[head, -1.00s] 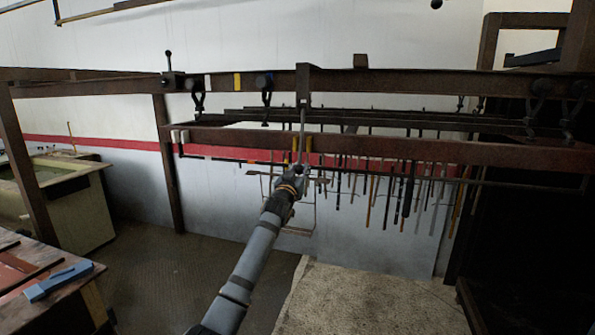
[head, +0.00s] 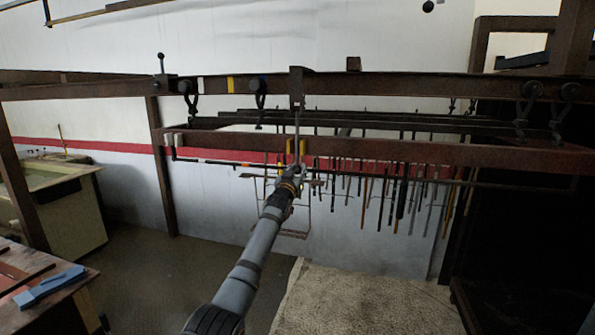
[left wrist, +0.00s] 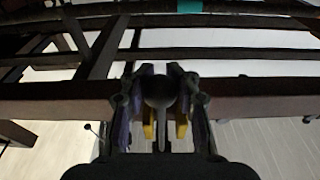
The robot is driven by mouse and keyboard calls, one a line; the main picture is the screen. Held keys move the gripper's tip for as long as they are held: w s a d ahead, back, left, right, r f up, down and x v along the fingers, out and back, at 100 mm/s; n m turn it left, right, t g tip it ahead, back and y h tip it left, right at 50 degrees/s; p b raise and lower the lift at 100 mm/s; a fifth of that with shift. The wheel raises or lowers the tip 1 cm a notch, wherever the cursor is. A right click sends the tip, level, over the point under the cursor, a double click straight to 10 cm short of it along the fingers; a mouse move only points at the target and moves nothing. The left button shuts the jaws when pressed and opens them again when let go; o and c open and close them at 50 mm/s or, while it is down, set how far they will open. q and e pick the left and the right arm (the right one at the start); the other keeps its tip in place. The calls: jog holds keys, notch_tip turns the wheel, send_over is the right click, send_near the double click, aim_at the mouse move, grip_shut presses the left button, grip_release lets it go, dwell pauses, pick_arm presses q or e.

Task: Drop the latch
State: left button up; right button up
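An upright black lever with a round knob (head: 161,61) stands on a dark block at the left part of the brown rail (head: 400,86); it looks like the latch. A bracket (head: 297,86) sits on the rail farther right, with a thin rod (head: 297,122) hanging from it. My left gripper (head: 296,148) is raised at the rod's lower end, well right of the lever. Its yellow-padded fingers stand apart on either side of the rod. In the left wrist view a round dark knob (left wrist: 158,90) shows between the fingers, with a gap around its stem. My right gripper is not in view.
A lower brown beam (head: 420,152) crosses behind the gripper, with several rods hanging below it. Black hooks (head: 260,95) hang from the rail. A yellow mark (head: 230,85) is on the rail between lever and bracket. A table with a blue block (head: 50,286) stands lower left.

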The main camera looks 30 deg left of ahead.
pick_arm(q)
jog(key=o, duration=0.6)
jog(key=shift+s+f, duration=0.1)
jog(key=shift+s, duration=0.25)
jog(key=v, duration=0.2)
jog(key=b+v, duration=0.1)
jog(key=v, duration=0.1)
jog(key=r+v, duration=0.1)
jog(key=v, duration=0.1)
jog(key=shift+s+d+r+b, duration=0.1)
jog(key=shift+s+r+b, duration=0.05)
jog(key=shift+s+b, duration=0.15)
